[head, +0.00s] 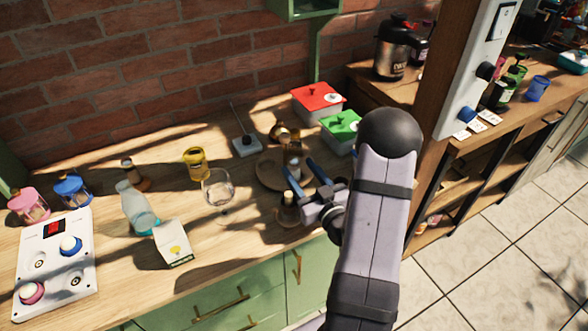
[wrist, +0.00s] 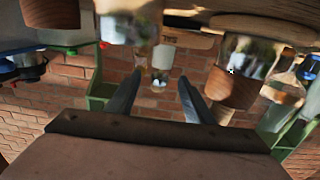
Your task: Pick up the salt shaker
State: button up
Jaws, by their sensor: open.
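A small wood-and-pale shaker (head: 294,161) stands just beyond my fingertips at the wooden plate; which shaker holds salt I cannot tell. My gripper (head: 299,166) is open, low over the table, with its two bluish fingers pointing at this shaker. In the wrist view, which looks upside down, a shaker (wrist: 161,58) shows between and beyond the open fingers (wrist: 159,80), apart from them. A larger wood-and-glass shaker (wrist: 238,62) is to the right of the fingers there. Another similar shaker (head: 288,212) stands nearer the front edge, beside my gripper.
A round brown plate (head: 266,178) lies left of my fingers. A wine glass (head: 217,190) stands further left. Red-lidded (head: 317,97) and green-lidded (head: 342,126) containers stand behind. A wooden post (head: 455,90) rises to the right. Another wood-and-glass shaker (head: 133,175) is far left.

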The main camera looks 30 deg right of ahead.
jog(key=shift+w, duration=0.6)
jog(key=shift+c, duration=0.3)
jog(key=c, duration=1.1)
jog(key=shift+c, duration=0.2)
jog(key=shift+r, duration=0.1)
notch_tip(320, 180, up, 10)
